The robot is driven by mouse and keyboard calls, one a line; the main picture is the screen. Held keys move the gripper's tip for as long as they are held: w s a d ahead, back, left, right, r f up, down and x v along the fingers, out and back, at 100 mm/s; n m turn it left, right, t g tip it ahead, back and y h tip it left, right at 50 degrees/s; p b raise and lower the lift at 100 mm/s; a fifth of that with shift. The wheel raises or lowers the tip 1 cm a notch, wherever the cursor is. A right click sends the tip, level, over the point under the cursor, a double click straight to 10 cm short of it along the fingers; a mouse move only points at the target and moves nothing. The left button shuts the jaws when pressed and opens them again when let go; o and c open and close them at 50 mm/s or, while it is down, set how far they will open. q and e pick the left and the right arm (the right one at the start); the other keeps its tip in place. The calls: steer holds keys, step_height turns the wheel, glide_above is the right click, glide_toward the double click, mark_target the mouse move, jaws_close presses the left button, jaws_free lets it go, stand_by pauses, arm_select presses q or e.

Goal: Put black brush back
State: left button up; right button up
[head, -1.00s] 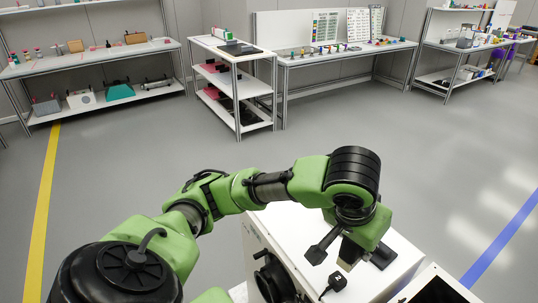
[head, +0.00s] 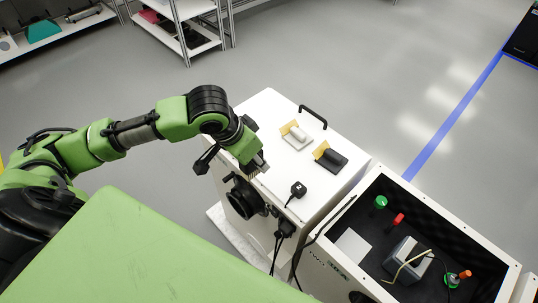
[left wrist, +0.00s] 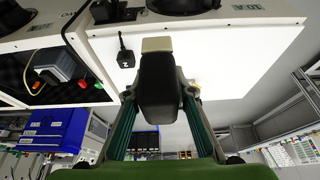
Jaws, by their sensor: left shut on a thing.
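My left gripper (head: 258,166) is above the near left edge of the white cabinet top (head: 268,108). In the left wrist view its fingers (left wrist: 160,100) are closed around a dark body with a pale block at its end, which looks like the black brush (left wrist: 160,80). In the head view the gripper mostly hides it. On the cabinet top are a black stand-like piece (head: 334,161) with a yellowish part and, behind it, a white one (head: 297,137) with a yellowish part. My right gripper is not in view.
A black plug-like item with a cable (head: 297,189) lies on the cabinet's near edge. A black handle (head: 313,116) stands at the far edge. To the right is an open box lined in black (head: 420,215), holding a grey device (head: 408,258) and coloured knobs.

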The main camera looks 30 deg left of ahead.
arm_select(q)
steer(key=w+a+f+p, duration=0.1)
steer(key=w+f, duration=0.2)
steer(key=w, duration=0.4)
steer(key=p, duration=0.1)
glide_toward(274, 158)
steer(key=shift+w+d+f, duration=0.6)
steer(key=shift+w+f, duration=0.1)
steer(key=shift+w, duration=0.15)
steer(key=shift+w+a+f, duration=0.1)
steer(key=shift+w+f, duration=0.2)
steer(key=shift+f, duration=0.1)
step_height(274, 158, down, 2)
steer(key=shift+s+f+p, duration=0.1)
steer(key=shift+f+p, duration=0.05)
steer(key=shift+p, duration=0.6)
steer(key=shift+f, duration=0.35)
steer(key=shift+f, duration=0.15)
steer(key=o, duration=1.1)
steer(key=shift+c, duration=0.2)
